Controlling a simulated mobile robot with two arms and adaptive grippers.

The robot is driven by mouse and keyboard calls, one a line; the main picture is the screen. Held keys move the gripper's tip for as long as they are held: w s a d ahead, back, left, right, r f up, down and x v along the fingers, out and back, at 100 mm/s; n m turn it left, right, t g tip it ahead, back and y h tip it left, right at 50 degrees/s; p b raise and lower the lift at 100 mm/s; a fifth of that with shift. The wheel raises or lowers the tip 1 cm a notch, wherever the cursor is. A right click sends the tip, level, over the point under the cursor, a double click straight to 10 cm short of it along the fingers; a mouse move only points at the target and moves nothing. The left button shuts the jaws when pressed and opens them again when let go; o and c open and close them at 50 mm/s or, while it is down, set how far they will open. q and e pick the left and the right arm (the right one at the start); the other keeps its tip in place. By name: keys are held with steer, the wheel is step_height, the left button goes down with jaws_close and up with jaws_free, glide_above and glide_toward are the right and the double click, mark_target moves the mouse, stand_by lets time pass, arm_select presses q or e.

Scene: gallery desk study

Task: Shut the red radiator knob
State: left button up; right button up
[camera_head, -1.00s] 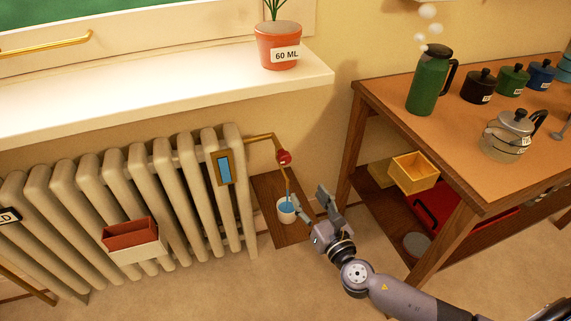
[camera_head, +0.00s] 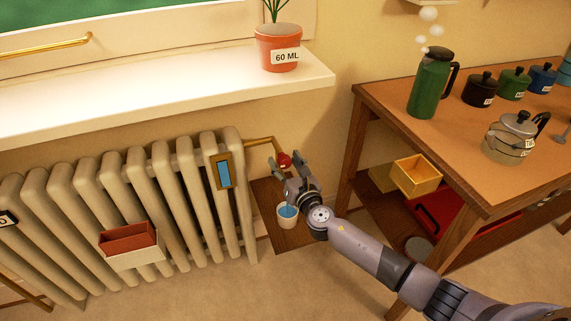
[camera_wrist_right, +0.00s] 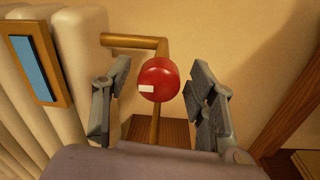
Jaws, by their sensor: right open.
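The red radiator knob (camera_head: 284,160) sits on the brass pipe at the right end of the cream radiator (camera_head: 130,200). In the right wrist view the round red knob (camera_wrist_right: 159,79) has a small white mark on its lower left and lies between the two fingers, just beyond their tips. My right gripper (camera_head: 290,172) is open and empty, reaching up at the knob from below; it also shows in the right wrist view (camera_wrist_right: 160,92). I see no finger touching the knob. My left gripper is not in view.
A white cup (camera_head: 287,217) with blue liquid stands on a low wooden board (camera_head: 290,238) below the pipe. A wooden table (camera_head: 452,150) stands to the right. The windowsill (camera_head: 170,100) overhangs the radiator. A blue gauge (camera_head: 223,171) hangs left of the knob.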

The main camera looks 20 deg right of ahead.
steer(key=shift+c, duration=0.4)
steer(key=c, duration=1.1)
